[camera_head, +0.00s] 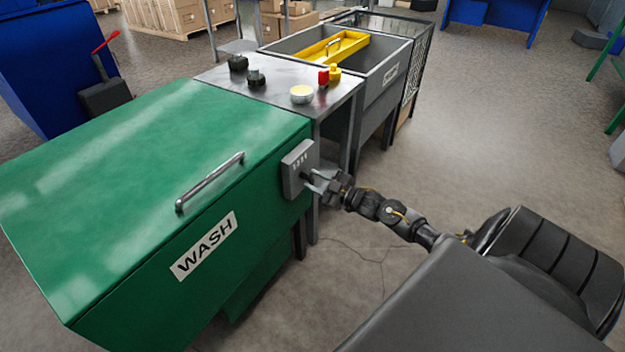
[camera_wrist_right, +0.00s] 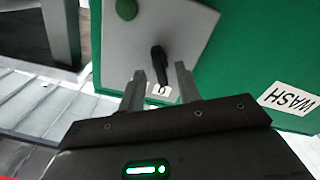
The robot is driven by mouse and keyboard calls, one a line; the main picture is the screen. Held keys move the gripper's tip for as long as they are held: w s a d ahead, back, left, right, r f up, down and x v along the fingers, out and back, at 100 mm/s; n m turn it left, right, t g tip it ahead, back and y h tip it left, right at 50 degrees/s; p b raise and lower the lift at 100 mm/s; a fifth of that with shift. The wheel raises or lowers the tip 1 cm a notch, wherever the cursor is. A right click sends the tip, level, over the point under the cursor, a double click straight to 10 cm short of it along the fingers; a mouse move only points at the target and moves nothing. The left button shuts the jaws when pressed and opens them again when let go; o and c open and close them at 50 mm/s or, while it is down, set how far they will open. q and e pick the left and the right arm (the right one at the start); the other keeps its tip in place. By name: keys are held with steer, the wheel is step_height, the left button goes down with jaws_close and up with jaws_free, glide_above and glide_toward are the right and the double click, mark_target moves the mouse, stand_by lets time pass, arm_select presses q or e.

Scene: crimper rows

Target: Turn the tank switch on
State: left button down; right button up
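The green tank (camera_head: 110,160) marked WASH stands at the left in the head view. A grey switch box (camera_head: 293,178) is on its right end. In the right wrist view the box's pale plate (camera_wrist_right: 190,30) carries a black switch handle (camera_wrist_right: 159,62), a green round part (camera_wrist_right: 127,9) and a small label reading 0 (camera_wrist_right: 158,91). The handle points towards that label. My right gripper (camera_head: 314,181) is at the box; its fingers (camera_wrist_right: 161,70) are apart, one on each side of the handle, with gaps visible. My left gripper is not in view.
A grey basin (camera_head: 378,75) with a yellow tray (camera_head: 325,47) stands behind. The tank lid has a bar handle (camera_head: 210,182). Floor at right is open.

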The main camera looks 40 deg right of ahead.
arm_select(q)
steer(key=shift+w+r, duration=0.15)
arm_select(e)
steer(key=shift+x, duration=0.8)
steer(key=shift+c, duration=0.4)
